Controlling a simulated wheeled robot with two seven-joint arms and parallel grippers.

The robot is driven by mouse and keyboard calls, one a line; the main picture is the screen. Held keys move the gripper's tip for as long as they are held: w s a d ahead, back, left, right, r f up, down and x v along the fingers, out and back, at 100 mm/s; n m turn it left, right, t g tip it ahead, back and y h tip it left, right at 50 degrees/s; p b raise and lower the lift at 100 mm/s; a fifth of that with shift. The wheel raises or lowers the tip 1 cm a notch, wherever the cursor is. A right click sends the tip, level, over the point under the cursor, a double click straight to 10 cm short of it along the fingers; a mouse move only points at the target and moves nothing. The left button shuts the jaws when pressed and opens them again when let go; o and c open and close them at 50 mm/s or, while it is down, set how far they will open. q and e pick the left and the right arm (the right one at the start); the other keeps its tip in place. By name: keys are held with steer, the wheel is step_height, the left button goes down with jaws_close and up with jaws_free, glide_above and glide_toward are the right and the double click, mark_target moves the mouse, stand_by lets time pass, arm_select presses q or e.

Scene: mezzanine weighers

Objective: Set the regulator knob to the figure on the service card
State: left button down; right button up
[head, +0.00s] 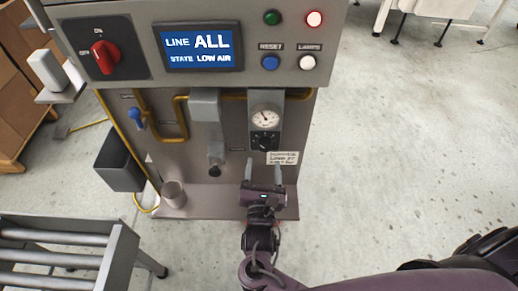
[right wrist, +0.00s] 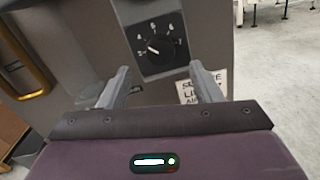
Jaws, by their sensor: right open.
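The regulator knob (head: 265,141) is a small black dial under a round white gauge (head: 265,118) on the machine's lower panel. In the right wrist view the knob (right wrist: 158,45) shows a white pointer toward the left side of its numbered scale. The service card (head: 283,158) is a white label just below and right of the knob; its lettering is too small to read surely, and in the right wrist view the card (right wrist: 200,88) is partly hidden by a finger. My right gripper (head: 264,170) is open and empty, below and apart from the knob. My left gripper is not in view.
A screen (head: 198,46) reads LINE ALL, STATE LOW AIR. A red rotary switch (head: 105,57) sits left of it; lamps and buttons sit right. A blue-handled valve (head: 137,116) and yellow pipe are left. A roller conveyor (head: 62,257) stands front left.

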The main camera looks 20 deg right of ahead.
mark_target(265, 149)
steer(key=x, duration=0.6)
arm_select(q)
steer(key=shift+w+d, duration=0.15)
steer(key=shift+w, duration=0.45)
arm_select(e)
steer(key=shift+c, duration=0.5)
